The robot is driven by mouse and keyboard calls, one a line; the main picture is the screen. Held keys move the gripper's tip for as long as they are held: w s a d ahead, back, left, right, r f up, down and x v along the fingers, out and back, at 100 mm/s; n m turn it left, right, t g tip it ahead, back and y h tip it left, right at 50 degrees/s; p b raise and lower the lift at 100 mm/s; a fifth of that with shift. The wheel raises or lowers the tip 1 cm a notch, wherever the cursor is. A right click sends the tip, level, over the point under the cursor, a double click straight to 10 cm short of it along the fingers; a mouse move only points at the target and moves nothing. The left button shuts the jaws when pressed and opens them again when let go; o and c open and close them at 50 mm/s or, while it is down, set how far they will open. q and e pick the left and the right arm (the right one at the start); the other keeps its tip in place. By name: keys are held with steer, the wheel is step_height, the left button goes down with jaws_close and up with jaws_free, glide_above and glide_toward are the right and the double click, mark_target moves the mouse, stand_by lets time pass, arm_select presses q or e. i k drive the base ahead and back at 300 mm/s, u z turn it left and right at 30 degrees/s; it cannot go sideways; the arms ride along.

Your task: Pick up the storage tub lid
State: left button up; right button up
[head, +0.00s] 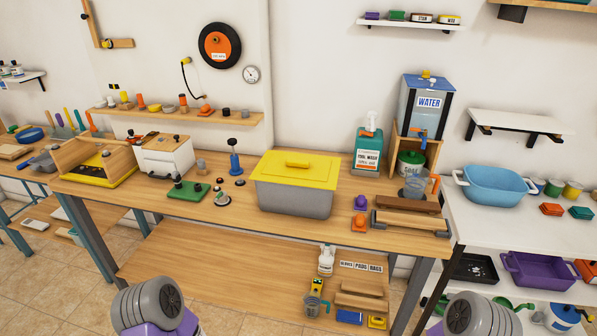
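The storage tub lid (318,170) is yellow with a raised handle bar (298,163) across its middle. It sits on the grey storage tub (295,198) near the middle of the wooden workbench in the head view. The lid looks level and covers the tub's top. Neither of my grippers shows; only grey and purple parts of my two arms come in at the bottom edge, well short of the bench and apart from the lid.
Left of the tub are a blue hand pump (235,160) and a green board (188,190). Right of it stand a teal wash bottle (367,150), a purple knob (361,202) and a water dispenser (425,108). The bench front left of the tub has free room.

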mark_target(296, 169)
steer(key=u, duration=0.05)
steer(key=k, duration=0.45)
steer(key=z, duration=0.85)
steer(key=i, duration=1.45)
steer(key=u, duration=0.65)
